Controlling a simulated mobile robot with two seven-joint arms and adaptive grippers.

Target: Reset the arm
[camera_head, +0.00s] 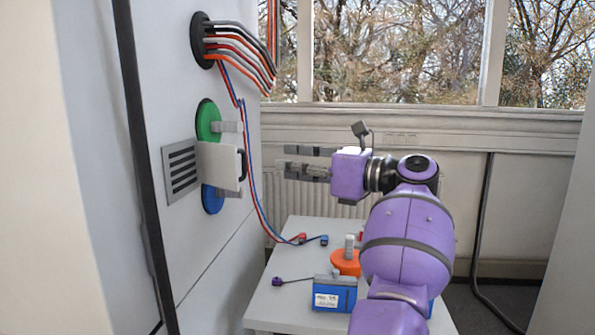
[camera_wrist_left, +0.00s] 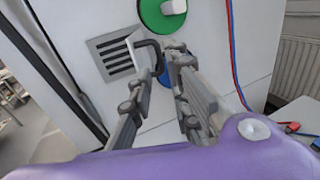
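My left gripper (camera_head: 284,158) is on the purple arm in the head view, pointing left toward the wall panel. Its two grey fingers are apart with nothing between them. In the left wrist view, the fingers (camera_wrist_left: 156,68) are also spread, in front of the panel. A white block with a black handle (camera_head: 242,164) sticks out of the panel; the handle also shows in the wrist view (camera_wrist_left: 150,46). A clear gap separates the handle from the fingertips in the head view. My right gripper is in neither view.
Above the block is a green disc (camera_head: 208,119), below it a blue disc (camera_head: 212,203). Red and blue cables hang beside them. The white table (camera_head: 285,262) holds a blue battery (camera_head: 335,294), an orange disc (camera_head: 345,263) and small connectors. A vent (camera_head: 181,172) is at left.

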